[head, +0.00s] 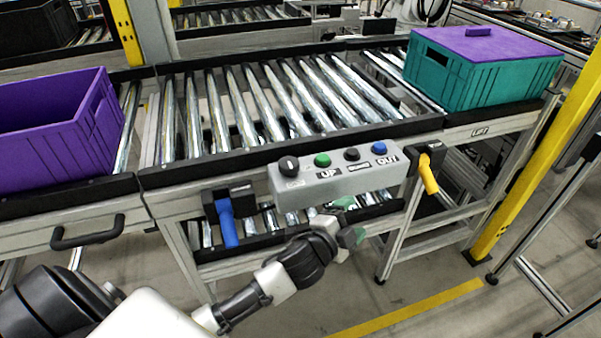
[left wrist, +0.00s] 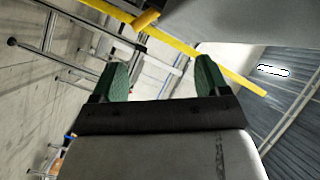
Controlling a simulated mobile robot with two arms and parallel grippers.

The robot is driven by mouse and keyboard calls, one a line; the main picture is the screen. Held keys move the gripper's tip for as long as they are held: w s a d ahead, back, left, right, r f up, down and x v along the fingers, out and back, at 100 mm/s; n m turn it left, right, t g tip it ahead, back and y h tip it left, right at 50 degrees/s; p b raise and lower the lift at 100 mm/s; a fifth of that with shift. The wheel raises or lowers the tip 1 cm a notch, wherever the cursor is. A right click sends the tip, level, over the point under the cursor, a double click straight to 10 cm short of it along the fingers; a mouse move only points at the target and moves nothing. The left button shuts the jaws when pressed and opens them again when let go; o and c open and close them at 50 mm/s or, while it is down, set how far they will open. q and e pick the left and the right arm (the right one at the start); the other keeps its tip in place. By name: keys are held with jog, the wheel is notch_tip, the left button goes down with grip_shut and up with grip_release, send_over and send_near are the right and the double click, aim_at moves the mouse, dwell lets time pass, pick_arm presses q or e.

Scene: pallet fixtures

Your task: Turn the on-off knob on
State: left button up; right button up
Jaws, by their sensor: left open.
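The on-off knob (head: 289,165) is a round black knob at the left end of a grey control box (head: 335,182) on the front of the roller conveyor. A green button (head: 322,160), a black button (head: 352,154) and a blue button (head: 379,147) sit to its right. My left gripper (head: 348,218) is below the box, right of and lower than the knob, touching nothing that I can make out. In the left wrist view its two green fingers (left wrist: 160,78) are apart with nothing between them. The knob does not show there. My right gripper is not in view.
A purple crate (head: 50,130) stands at the left, and a teal crate with a purple lid (head: 485,75) at the right. A blue handle (head: 227,222) and a yellow handle (head: 427,175) hang on either side of the box. A yellow post (head: 540,150) stands at the right.

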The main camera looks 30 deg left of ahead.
pick_arm(q)
jog(key=d+r+m+g+h+b, duration=0.1)
jog(key=d+r+m+h, duration=0.3)
jog(key=r+m+h, duration=0.4)
jog(key=d+r+m+g+h+b, duration=0.1)
jog(key=d+r+m+h, duration=0.45)
jog(key=r+m, duration=0.35)
notch_tip(320, 180, up, 3)
jog(key=m+g+y, duration=1.5)
jog(key=m+y, duration=0.2)
jog(key=m, duration=0.7)
send_over(289, 162)
notch_tip(289, 162, down, 6)
jog(key=b, duration=0.2)
jog(key=shift+r+b, duration=0.2)
jog(key=shift+b, duration=0.15)
notch_tip(289, 162, down, 4)
jog(key=shift+r, duration=0.25)
jog(key=shift+f, duration=0.65)
